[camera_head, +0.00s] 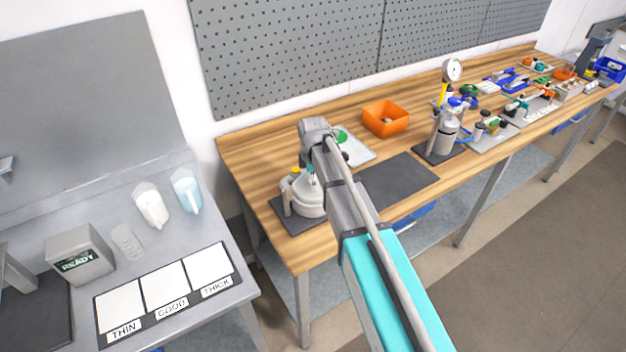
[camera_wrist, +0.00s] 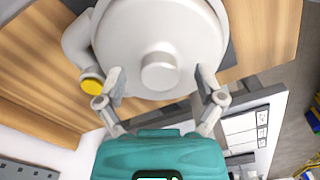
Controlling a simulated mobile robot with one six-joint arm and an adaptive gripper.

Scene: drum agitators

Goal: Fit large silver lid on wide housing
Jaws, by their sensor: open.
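In the wrist view a large pale silver round lid (camera_wrist: 135,45) with a central knob (camera_wrist: 160,72) fills the upper middle. My gripper (camera_wrist: 160,80) is open, with one finger to each side of the knob and a gap to it on both sides. The wide housing (camera_head: 308,208) stands on a dark mat at the left end of the wooden bench. The lid appears to lie over the housing; whether it is fully seated I cannot tell. A side pipe with a yellow cap (camera_wrist: 91,86) sticks out at the left. My arm hides part of the housing in the head view.
A pale tray (camera_head: 358,153) with a green item and an orange bin (camera_head: 386,119) stand behind my arm. An empty dark mat (camera_head: 402,182) lies to the right. A metal vessel with a gauge (camera_head: 445,132) stands beyond it. A grey side table (camera_head: 240,277) holds jugs and labelled cards.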

